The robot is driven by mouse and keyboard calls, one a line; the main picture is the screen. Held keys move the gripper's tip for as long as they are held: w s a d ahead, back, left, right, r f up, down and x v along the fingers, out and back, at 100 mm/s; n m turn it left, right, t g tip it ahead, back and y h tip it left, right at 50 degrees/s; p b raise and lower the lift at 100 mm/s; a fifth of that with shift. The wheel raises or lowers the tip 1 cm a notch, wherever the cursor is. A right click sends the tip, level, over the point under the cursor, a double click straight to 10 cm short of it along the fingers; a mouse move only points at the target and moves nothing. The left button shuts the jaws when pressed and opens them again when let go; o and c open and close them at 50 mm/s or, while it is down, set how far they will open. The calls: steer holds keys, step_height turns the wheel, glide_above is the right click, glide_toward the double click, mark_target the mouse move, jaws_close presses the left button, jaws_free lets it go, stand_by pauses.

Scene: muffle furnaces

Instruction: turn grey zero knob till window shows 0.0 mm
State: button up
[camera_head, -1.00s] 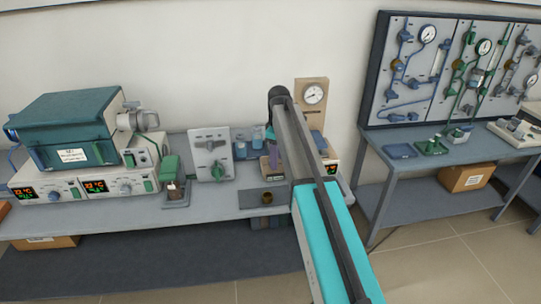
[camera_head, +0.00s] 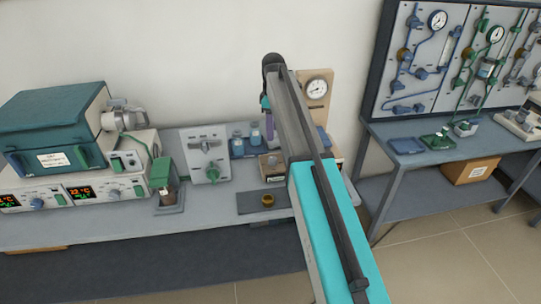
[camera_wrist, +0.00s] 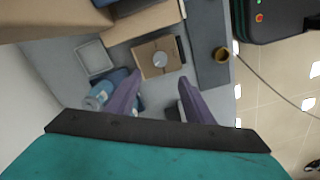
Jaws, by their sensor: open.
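A small tan box (camera_wrist: 143,46) with a round grey knob (camera_wrist: 160,59) on top shows in the wrist view, just beyond my fingertips. A dark strip runs along the box's right edge; I cannot read any window or number on it. My gripper (camera_wrist: 159,80) has two purple fingers, spread apart with nothing between them. They point toward the box and appear apart from the knob. In the head view one purple finger of my gripper (camera_head: 270,125) shows above the bench, and my arm hides part of the tan box (camera_head: 271,166).
A brass cup (camera_head: 267,200) stands on a dark mat in front of the box. Blue-capped bottles (camera_head: 237,147) stand at its left, beside a grey panel with a green knob (camera_head: 212,174). A wooden dial-gauge stand (camera_head: 318,108) rises behind my arm. Furnace units stand farther left.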

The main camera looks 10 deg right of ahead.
mark_target(272, 159)
steer(key=shift+f, duration=0.2)
steer(key=shift+f+p, duration=1.45)
steer(key=shift+f, duration=5.3)
steer(key=c, duration=1)
